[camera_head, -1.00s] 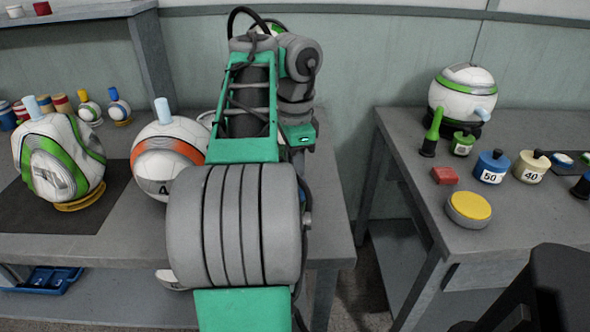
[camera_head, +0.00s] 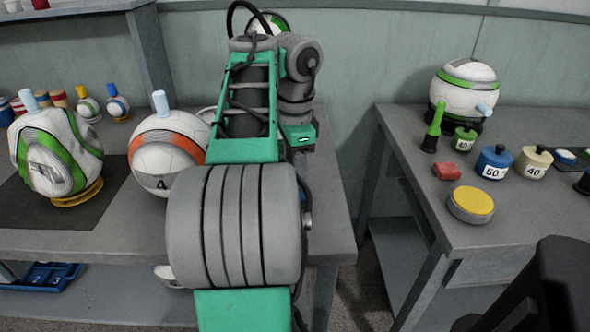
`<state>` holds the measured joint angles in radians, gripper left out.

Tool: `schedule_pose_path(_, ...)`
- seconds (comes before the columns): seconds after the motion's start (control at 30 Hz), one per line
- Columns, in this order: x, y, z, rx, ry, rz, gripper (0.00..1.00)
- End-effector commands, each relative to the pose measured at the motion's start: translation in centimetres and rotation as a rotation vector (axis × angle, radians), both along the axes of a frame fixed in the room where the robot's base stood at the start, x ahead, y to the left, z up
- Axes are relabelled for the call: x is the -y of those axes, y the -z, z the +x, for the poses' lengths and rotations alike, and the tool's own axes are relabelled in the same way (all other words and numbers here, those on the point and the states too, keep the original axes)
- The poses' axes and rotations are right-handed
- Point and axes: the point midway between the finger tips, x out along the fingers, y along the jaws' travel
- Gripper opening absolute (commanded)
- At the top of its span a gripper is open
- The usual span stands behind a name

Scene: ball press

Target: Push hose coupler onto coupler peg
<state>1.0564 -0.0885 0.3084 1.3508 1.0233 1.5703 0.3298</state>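I cannot make out a hose coupler in this view. Light blue pegs stick up from the white-green ball (camera_head: 55,158) and the orange-striped ball (camera_head: 168,150) on the left table. Another light blue peg (camera_head: 485,109) sticks out of the side of the white-green ball (camera_head: 462,92) on the right table. I cannot tell which peg is the coupler peg. My arm fills the middle of the view, reaching away over the left table's right part. My gripper is hidden behind it, so its hold cannot be seen.
A round white-green thing (camera_head: 264,24) shows partly behind my wrist. The right table (camera_head: 480,235) holds blue (camera_head: 493,162) and cream (camera_head: 533,162) weights, a red block (camera_head: 446,171) and a yellow-topped button (camera_head: 471,204). A gap separates the tables. A blue tray (camera_head: 42,277) lies below left.

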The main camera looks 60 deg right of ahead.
Motion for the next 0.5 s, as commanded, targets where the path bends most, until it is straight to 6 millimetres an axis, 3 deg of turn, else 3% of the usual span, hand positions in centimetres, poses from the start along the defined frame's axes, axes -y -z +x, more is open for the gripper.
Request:
schedule_pose_path(0.27, 0.0, -0.8, 0.0, 0.0, 0.0, 0.0, 0.49)
schedule_pose_path(0.5, 0.0, -5.7, 0.0, 0.0, 0.0, 0.0, 0.49)
